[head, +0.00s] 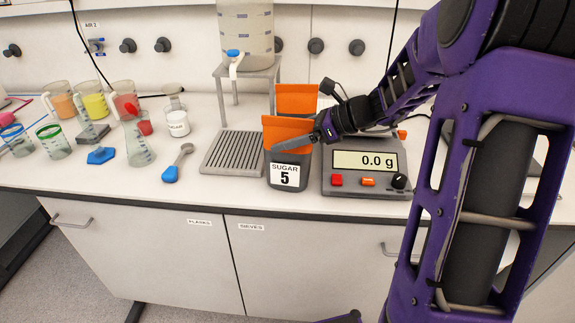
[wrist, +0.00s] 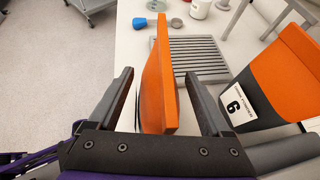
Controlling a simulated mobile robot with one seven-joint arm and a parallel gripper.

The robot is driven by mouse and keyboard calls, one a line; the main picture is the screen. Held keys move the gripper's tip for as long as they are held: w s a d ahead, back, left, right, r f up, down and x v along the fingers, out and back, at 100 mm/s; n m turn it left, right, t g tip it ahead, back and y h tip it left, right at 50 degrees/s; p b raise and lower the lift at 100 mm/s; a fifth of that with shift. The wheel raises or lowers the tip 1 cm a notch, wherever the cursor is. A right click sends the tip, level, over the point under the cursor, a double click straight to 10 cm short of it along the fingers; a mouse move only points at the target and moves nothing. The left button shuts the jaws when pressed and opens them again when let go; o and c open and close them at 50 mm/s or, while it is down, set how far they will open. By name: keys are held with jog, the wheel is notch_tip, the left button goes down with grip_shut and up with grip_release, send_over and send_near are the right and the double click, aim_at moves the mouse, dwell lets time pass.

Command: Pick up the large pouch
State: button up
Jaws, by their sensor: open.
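A grey pouch with an orange top (head: 287,133) and a label reading "SUGAR 5" stands upright at the counter's front edge. In the wrist view its orange top (wrist: 158,85) rises between the two fingers of my gripper (wrist: 160,76). The fingers are open, one on each side, with visible gaps. In the head view one finger of my gripper (head: 294,142) crosses the pouch's front and the other is hidden. A second orange-topped pouch (head: 296,98) stands behind; in the wrist view it (wrist: 270,82) bears another numbered label. I cannot tell which is larger.
A scale (head: 365,175) reading 0.0 g stands close to the right of the front pouch. Beakers, a blue scoop (head: 171,174) and a sugar jar (head: 178,123) are further left.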

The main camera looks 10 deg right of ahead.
grip_shut()
dwell(0.5)
jog(key=shift+w, duration=0.1)
dwell(0.9)
